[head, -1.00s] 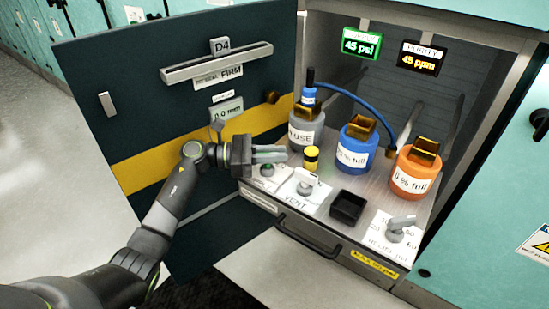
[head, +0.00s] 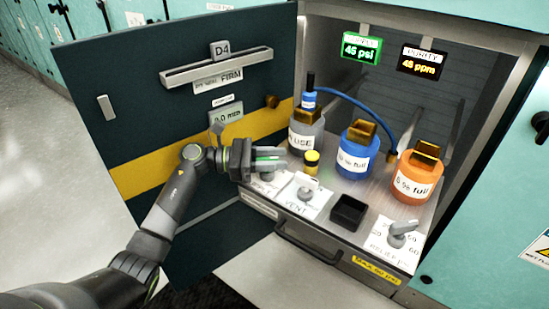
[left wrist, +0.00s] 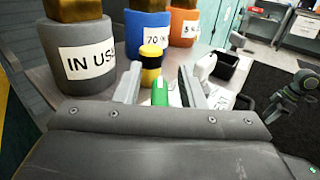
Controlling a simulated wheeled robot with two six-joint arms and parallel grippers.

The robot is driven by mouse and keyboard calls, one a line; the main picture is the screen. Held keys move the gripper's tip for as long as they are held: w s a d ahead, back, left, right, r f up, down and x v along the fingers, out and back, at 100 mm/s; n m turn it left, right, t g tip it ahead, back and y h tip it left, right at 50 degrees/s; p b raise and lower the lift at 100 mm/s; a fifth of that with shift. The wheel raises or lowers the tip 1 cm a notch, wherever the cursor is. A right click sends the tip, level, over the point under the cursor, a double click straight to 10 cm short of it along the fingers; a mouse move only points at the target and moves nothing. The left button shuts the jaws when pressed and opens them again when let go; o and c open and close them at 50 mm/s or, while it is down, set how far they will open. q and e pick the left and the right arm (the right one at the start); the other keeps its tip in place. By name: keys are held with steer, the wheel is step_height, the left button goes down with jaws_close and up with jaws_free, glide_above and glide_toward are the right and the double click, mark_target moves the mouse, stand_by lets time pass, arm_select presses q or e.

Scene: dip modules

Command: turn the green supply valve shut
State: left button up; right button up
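The green supply valve handle (left wrist: 161,92) shows in the left wrist view, between the fingertips of my left gripper (left wrist: 160,88). A gap shows on each side of the handle, so the fingers are open around it or just above it. In the head view my left gripper (head: 268,158) is over the left end of the cabinet shelf and hides most of the valve. The valve's white label card (head: 262,187) partly shows below the fingers. Part of my right arm (left wrist: 296,88) shows at the right of the left wrist view; its fingers are not clear.
The vent valve (head: 306,187) and a yellow-and-black capped knob (head: 311,162) stand close by. Grey (head: 303,140), blue (head: 356,157) and orange (head: 411,182) bottles stand behind. A black cup (head: 348,212) and relief knob (head: 402,230) are to the right. The open door (head: 150,100) is left.

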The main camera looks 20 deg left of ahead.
mark_target(275, 158)
arm_select(q)
step_height(275, 158, up, 9)
steer(key=shift+p, duration=0.55)
steer(key=shift+r, duration=0.5)
arm_select(e)
steer(key=shift+s+d+f+g, duration=0.2)
steer(key=shift+s+f+g, duration=0.2)
steer(key=shift+f, duration=0.3)
steer(key=shift+w, duration=0.1)
